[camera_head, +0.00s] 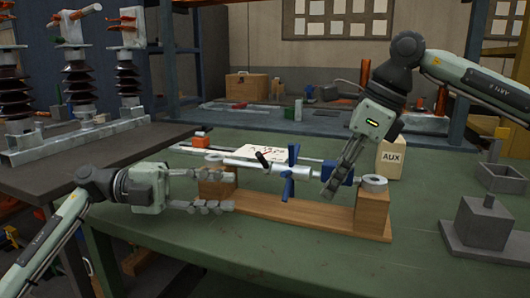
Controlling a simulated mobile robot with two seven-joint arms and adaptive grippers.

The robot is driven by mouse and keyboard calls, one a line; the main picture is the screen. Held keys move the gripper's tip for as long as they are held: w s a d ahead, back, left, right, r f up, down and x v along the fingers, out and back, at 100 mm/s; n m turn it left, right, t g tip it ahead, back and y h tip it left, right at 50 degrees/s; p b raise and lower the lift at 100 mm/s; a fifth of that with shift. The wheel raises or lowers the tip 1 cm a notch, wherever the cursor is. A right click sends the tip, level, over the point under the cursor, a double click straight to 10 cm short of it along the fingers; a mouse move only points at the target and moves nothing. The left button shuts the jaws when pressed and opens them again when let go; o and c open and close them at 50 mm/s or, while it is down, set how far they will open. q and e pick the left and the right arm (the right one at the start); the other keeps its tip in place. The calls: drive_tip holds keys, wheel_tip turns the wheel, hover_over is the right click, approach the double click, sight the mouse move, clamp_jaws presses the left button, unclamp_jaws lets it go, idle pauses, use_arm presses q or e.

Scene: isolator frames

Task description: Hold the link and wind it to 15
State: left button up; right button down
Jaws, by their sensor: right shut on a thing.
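The link (300,170) is a silvery rod assembly with eyes at its ends and blue handles (287,188) near its middle. It spans two wooden blocks on a wooden base (275,215). My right gripper (331,188) comes down from the upper right and is shut on the link right of the blue handles, hiding part of it. A blue piece shows beside its fingers. My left gripper (215,192) is open at the left wooden block (220,186), with one finger above the other. I cannot tell whether it touches the block. No reading of 15 is legible.
A box marked AUX (390,157) stands behind the right end. A white marked sheet (262,152) lies behind the link. A grey block with a post (485,222) and an open grey box (499,178) are at the right. Green tabletop in front is clear.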

sight(291, 172)
use_arm(q)
drive_tip(key=shift+c, duration=0.4)
drive_tip(key=shift+s+d+f, duration=0.1)
drive_tip(key=shift+c, duration=1.2)
drive_tip(key=shift+s+d+f+t, duration=0.3)
drive_tip(key=shift+s+d, duration=0.15)
drive_tip(key=shift+d, duration=0.05)
drive_tip(key=shift+s+d+f+t, duration=0.3)
drive_tip(key=shift+s+d, duration=0.15)
drive_tip(key=shift+d, duration=0.05)
clamp_jaws()
drive_tip(key=s+d+t, duration=0.1)
drive_tip(key=s+n+t, duration=0.1)
drive_tip(key=s+t, duration=0.1)
drive_tip(key=shift+d+n, duration=0.3)
drive_tip(key=shift+d, duration=0.05)
drive_tip(key=s+a+r+n+t+y, duration=0.1)
drive_tip(key=s+a+r+n+t, duration=0.15)
drive_tip(key=s+r+t, duration=0.35)
drive_tip(key=w+d+r+t, duration=0.1)
drive_tip(key=w+d+r, duration=0.1)
drive_tip(key=w+d, duration=0.7)
drive_tip(key=shift+w+r+t, duration=0.2)
drive_tip(key=shift+w+t, duration=0.1)
